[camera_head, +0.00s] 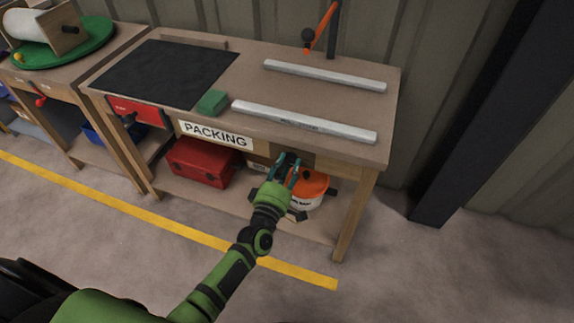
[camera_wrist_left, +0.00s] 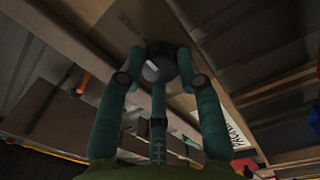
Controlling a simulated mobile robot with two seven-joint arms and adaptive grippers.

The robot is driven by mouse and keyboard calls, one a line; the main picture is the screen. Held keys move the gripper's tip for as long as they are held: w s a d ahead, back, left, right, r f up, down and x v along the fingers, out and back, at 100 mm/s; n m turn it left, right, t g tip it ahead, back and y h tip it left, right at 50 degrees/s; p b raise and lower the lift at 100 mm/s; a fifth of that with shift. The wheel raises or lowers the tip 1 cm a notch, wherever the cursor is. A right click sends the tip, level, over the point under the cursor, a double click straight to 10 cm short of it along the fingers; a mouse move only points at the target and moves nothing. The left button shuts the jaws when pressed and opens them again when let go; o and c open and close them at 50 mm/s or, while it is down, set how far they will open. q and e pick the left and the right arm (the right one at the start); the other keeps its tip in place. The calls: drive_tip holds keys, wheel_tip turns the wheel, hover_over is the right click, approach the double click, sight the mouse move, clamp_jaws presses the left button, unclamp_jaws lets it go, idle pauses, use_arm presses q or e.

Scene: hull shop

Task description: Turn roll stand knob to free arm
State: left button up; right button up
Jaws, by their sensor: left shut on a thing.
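My left gripper (camera_head: 287,170) reaches the front edge of the packing bench (camera_head: 160,35), right of the PACKING sign (camera_head: 216,136). In the left wrist view its fingers (camera_wrist_left: 160,75) are closed around a dark round knob (camera_wrist_left: 161,64) with a white mark, under a wooden panel with partly readable lettering. In the head view the gripper hides the knob. An orange arm (camera_head: 323,25) slants beside a dark post (camera_head: 334,35) at the bench's back, with a dark ball near its lower end. My right gripper is not in view.
Two pale bars (camera_head: 305,122), a green block (camera_head: 211,102) and a black mat (camera_head: 168,73) lie on the bench top. Below are a red case (camera_head: 203,161) and an orange-lidded bucket (camera_head: 312,184). A dark column (camera_head: 480,120) stands right. The floor in front is clear.

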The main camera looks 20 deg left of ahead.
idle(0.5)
use_arm(q)
drive_tip(key=o, duration=1.1)
drive_tip(key=shift+d, duration=0.1)
drive_tip(key=shift+o, duration=0.2)
drive_tip(key=s, duration=1.2)
drive_tip(key=shift+a+f, duration=0.25)
